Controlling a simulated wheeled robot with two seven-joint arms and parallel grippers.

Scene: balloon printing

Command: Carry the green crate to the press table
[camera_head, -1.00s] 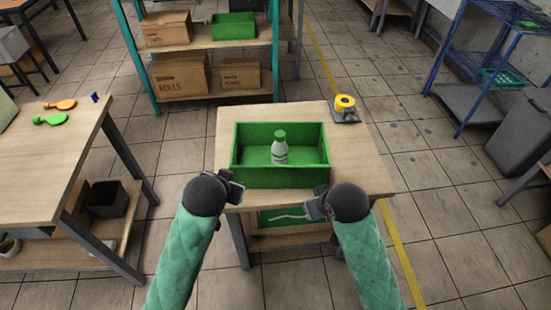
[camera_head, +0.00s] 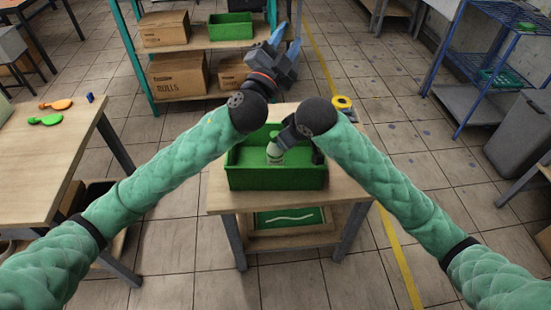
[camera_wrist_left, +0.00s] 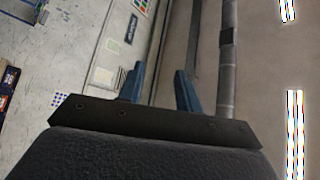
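The green crate (camera_head: 276,178) stands on a small wooden table in the head view, with a white bottle (camera_head: 274,154) inside. My arms cover part of its far side. My left gripper (camera_head: 292,47) is raised beyond the crate, with its blue fingers apart. Those fingers also show empty in the left wrist view (camera_wrist_left: 160,70). My right gripper (camera_head: 300,145) hangs over the crate's right half near the bottle. Its fingers are mostly hidden by its wrist, so I cannot tell its opening. I cannot tell which table is the press table.
The small table (camera_head: 222,202) carries a yellow tape roll (camera_head: 342,102) at its back right. A shelf behind holds cardboard boxes (camera_head: 178,79) and another green crate (camera_head: 231,27). A blue rack (camera_head: 465,90) stands right.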

